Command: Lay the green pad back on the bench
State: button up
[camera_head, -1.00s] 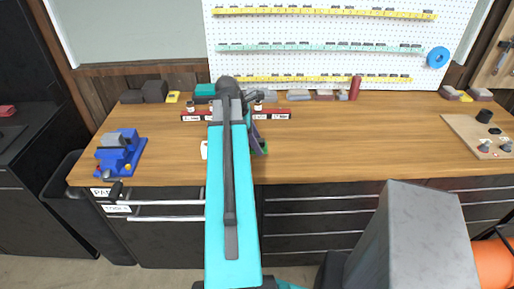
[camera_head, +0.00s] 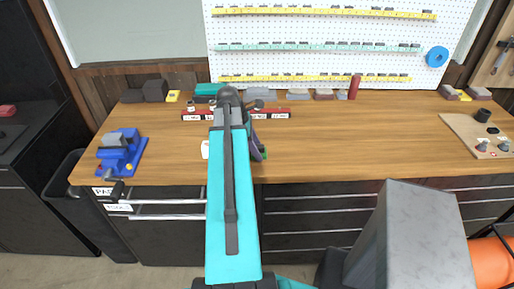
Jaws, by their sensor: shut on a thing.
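My gripper (camera_head: 257,145) shows only in part, past the right side of my turquoise arm link, above the front half of the wooden bench (camera_head: 340,150). It is shut on the green pad (camera_head: 265,154), of which only a small green bit shows at the jaw's lower end. The rest of the pad is hidden by my arm and gripper. I cannot tell whether the pad touches the bench top.
A blue vise (camera_head: 118,155) stands at the bench's left front. A red rail (camera_head: 270,113) and several small blocks lie along the back. A board with knobs (camera_head: 480,135) lies at the right. The bench right of my gripper is clear.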

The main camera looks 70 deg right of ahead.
jog(key=shift+f, duration=0.2)
jog(key=o, duration=1.2)
jog(key=shift+a+f, duration=0.2)
jog(key=shift+f, duration=0.05)
jog(key=shift+w+r+b, duration=0.15)
jog(key=shift+r+b, duration=0.15)
jog(key=shift+r, duration=0.35)
jog(key=b+v, duration=0.3)
jog(key=v, duration=0.8)
jog(key=shift+r, duration=0.4)
